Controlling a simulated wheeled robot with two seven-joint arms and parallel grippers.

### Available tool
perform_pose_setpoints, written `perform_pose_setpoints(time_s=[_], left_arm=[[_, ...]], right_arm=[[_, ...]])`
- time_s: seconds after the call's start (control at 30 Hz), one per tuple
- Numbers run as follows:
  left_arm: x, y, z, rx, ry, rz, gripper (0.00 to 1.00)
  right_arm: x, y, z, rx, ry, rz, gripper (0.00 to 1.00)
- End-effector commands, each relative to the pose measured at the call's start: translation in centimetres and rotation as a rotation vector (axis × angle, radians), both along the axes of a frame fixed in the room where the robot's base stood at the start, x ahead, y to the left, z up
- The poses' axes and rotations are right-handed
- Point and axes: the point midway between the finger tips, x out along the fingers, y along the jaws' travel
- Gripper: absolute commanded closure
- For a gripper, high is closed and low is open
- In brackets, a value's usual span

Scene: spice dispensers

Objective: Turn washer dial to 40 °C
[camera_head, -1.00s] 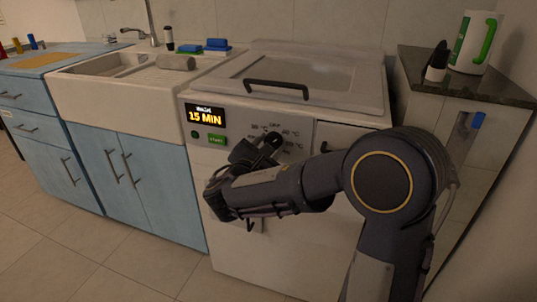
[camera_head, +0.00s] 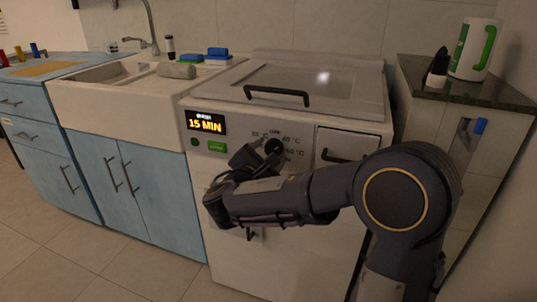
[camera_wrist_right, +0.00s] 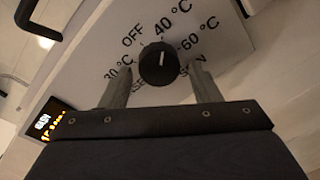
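The washer's dial (camera_head: 273,147) is a round black knob on the white front panel, between the display and a drawer. In the right wrist view the dial (camera_wrist_right: 158,64) has a white mark pointing up and slightly right, toward the 40 °C label (camera_wrist_right: 173,26). The OFF label (camera_wrist_right: 132,35) is to its left and 60 °C (camera_wrist_right: 201,36) to its right. My right gripper (camera_wrist_right: 160,68) is open, with one finger on each side of the dial and gaps showing; it looks apart from the knob. In the head view the right gripper (camera_head: 262,152) is just in front of the panel. My left gripper is out of view.
The washer display (camera_head: 206,122) reads 15 MIN, above a green button (camera_head: 217,147). A black lid handle (camera_head: 276,95) juts out above the dial. A drawer (camera_head: 345,145) is right of it. The sink (camera_head: 110,100) is left; a dark counter (camera_head: 475,92) is right.

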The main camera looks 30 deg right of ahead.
Motion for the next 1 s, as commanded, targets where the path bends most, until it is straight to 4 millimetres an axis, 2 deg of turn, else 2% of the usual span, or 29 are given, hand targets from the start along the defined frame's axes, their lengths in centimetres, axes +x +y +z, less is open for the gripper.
perform_pose_setpoints(time_s=[0.37, 0.73, 1.0], left_arm=[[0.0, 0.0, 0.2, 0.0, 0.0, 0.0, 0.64], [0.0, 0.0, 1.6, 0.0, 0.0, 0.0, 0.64], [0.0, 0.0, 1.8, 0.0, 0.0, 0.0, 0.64]], right_arm=[[-0.2, 0.3, 0.2, -0.002, -0.003, 0.0, 0.38], [-3.8, 4.9, 0.5, -0.001, -0.001, 0.003, 0.38], [-4.9, 6.1, 0.4, 0.0, -0.002, 0.0, 0.38]])
